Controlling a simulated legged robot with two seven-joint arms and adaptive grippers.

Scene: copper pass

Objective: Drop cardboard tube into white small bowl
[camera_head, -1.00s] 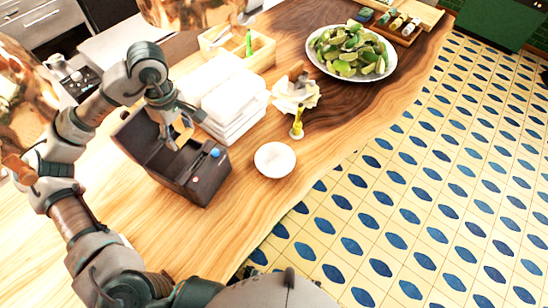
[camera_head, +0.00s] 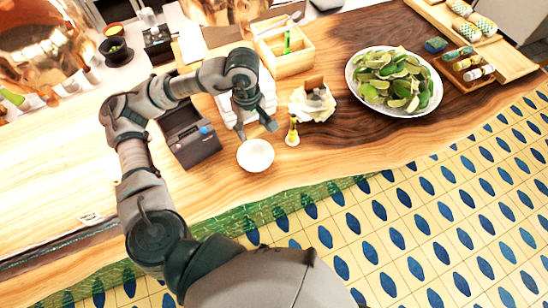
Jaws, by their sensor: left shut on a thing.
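The white small bowl (camera_head: 255,155) sits on the wooden counter, and its visible inside looks empty. My left gripper (camera_head: 256,127) is just behind and above the bowl in the picture, pointing down, with its fingertips near the bowl's far rim. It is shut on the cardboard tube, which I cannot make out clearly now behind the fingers. A tan piece showed between the fingers one second ago. My right gripper is not in view.
A dark box (camera_head: 190,140) stands left of the bowl. A small yellow bottle (camera_head: 292,133) and a crumpled paper holder (camera_head: 312,103) are close on the right. A large plate of green pieces (camera_head: 353,80) stands farther right. Bare counter lies at the left.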

